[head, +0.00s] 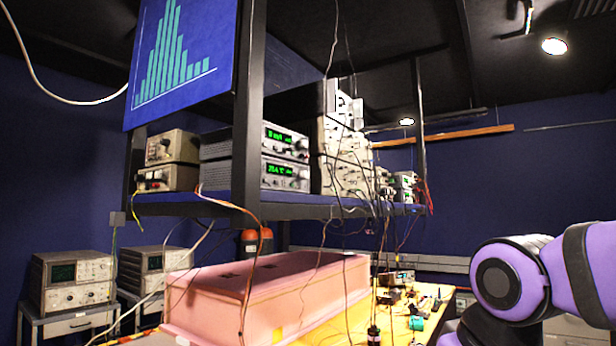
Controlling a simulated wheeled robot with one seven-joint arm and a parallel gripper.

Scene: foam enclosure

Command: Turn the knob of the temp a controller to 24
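Two stacked grey controllers with green displays stand on the upper shelf in the head view. The upper controller (285,141) and the lower controller (286,174) each have dark knobs toward the right of the front face. The labels are too small to read, so I cannot tell which one is temp a. The display text is too blurred to read surely. Part of my purple and black arm shows at the right edge, well apart from the controllers. My gripper is not in view.
The blue shelf (285,205) has dark posts, and loose cables hang in front of it. Beige instruments (345,160) stand right of the controllers. Below, a pink foam enclosure (265,285) sits on a yellow table. A blue chart panel (180,60) hangs at upper left.

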